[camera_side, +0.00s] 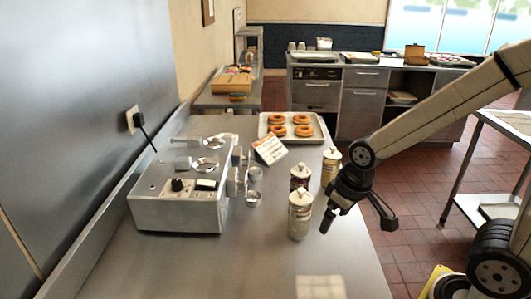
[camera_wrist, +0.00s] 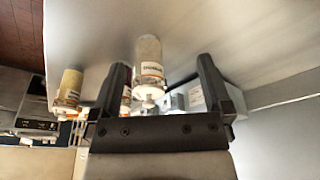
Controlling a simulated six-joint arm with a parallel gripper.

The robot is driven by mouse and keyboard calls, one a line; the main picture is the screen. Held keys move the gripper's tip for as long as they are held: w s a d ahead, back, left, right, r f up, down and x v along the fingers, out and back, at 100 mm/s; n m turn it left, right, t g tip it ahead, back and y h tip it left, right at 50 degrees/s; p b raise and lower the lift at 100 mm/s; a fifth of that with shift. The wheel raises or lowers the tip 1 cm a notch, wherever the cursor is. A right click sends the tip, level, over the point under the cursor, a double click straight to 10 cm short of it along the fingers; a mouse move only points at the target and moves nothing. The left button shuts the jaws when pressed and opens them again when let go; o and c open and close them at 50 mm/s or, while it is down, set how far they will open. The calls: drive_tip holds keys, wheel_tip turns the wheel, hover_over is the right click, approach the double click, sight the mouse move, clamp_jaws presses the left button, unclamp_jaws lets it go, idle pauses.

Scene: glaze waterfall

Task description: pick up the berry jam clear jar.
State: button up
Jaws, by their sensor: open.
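Three lidded jars stand on the steel counter. The jar with dark red contents (camera_side: 300,179), which looks like the berry jam, stands behind a pale, clear-looking jar (camera_side: 299,217). A yellow jar (camera_side: 330,166) stands at the back right. My gripper (camera_side: 357,217) is open and empty, to the right of the pale jar and apart from it. In the wrist view, the pale jar (camera_wrist: 150,68) shows between my fingers (camera_wrist: 163,64). The yellow jar (camera_wrist: 69,88) is outside the left finger. The dark red jar (camera_wrist: 126,97) is mostly hidden by that finger. Labels are too small to read.
A steel machine (camera_side: 180,200) with knobs stands left of the jars, with small metal cups (camera_side: 253,198) beside it. A tray of doughnuts (camera_side: 292,137) and a sign card (camera_side: 270,150) are behind. The front counter is clear except a pale square (camera_side: 319,287).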

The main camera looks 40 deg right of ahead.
drive_tip(key=w+v, duration=0.2)
drive_tip(key=v, duration=0.6)
drive_tip(key=w+d+n+t+y, duration=0.2)
drive_tip(key=w+d+n+t, duration=0.1)
drive_tip(key=w+d+t, duration=1.1)
drive_tip(key=shift+s+d+f+n+y, duration=0.15)
drive_tip(key=shift+d+f+n+y, duration=0.1)
drive_tip(key=shift+f+y, duration=0.6)
drive_tip(key=shift+s+d+f+n+y, duration=0.2)
drive_tip(key=shift+d+f+y, duration=0.1)
drive_tip(key=shift+f+y, duration=0.55)
drive_tip(key=shift+s+d+f+n+y, duration=0.1)
drive_tip(key=shift+d+f+n+y, duration=0.15)
drive_tip(key=shift+f+y, duration=0.6)
drive_tip(key=shift+f, duration=0.2)
wheel_tip(320, 180, down, 8)
drive_tip(key=w, duration=0.1)
drive_tip(key=shift+a, duration=0.25)
